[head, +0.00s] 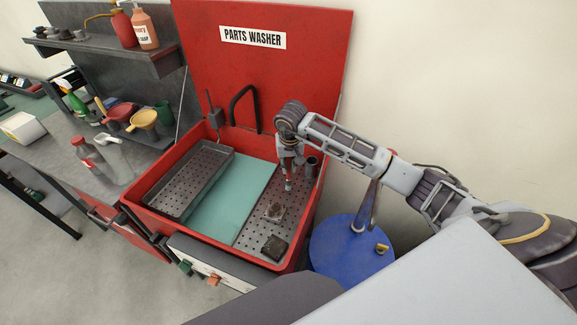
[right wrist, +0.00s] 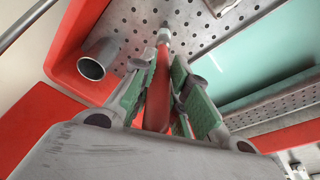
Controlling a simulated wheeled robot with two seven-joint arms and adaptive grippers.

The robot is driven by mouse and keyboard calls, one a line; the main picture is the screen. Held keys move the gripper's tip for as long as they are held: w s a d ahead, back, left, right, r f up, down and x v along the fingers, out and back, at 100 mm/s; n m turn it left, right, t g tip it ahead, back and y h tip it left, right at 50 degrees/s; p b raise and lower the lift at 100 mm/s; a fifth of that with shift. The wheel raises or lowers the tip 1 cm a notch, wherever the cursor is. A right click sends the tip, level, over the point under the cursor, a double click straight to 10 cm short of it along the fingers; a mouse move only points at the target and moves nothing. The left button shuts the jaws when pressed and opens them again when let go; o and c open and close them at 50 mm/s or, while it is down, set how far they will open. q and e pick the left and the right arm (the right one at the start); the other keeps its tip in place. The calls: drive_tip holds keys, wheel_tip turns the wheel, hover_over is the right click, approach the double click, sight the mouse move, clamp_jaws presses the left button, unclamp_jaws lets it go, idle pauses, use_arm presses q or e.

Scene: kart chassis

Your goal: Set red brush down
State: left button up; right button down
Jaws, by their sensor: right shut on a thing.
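The red brush (right wrist: 157,95) is gripped between the green-padded fingers of my right gripper (right wrist: 163,92) in the right wrist view. Its grey tip points at the perforated metal shelf (right wrist: 195,28) of the parts washer; I cannot tell whether the tip touches it. In the head view my right gripper (head: 288,165) points down over the right-hand perforated shelf (head: 289,208), and the brush is mostly hidden by the fingers. My left gripper is not in view.
The red parts washer (head: 143,200) has its lid up. Two dirty parts (head: 274,211) (head: 274,246) lie on the shelf, nearer its front. A grey cup-like tube (right wrist: 92,67) stands in the corner beside the gripper. A perforated tray (head: 195,180) and teal liquid (head: 228,205) lie left.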

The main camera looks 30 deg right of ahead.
drive_tip(key=shift+f, duration=0.9)
drive_tip(key=c, duration=1.4)
unclamp_jaws()
drive_tip(key=shift+r, duration=0.2)
drive_tip(key=shift+s+r, duration=0.1)
drive_tip(key=shift+r, duration=0.65)
drive_tip(key=shift+s+a+r+b, duration=0.1)
drive_tip(key=shift+s+r+b, duration=0.25)
drive_tip(key=shift+r, duration=1.35)
drive_tip(key=shift+s+a+r+b, duration=0.15)
drive_tip(key=shift+s+r+b, duration=0.15)
drive_tip(key=shift+r, duration=1.4)
drive_tip(key=shift+s+a+r+b, duration=0.1)
drive_tip(key=shift+s+r+b, duration=0.25)
drive_tip(key=shift+r, duration=1.35)
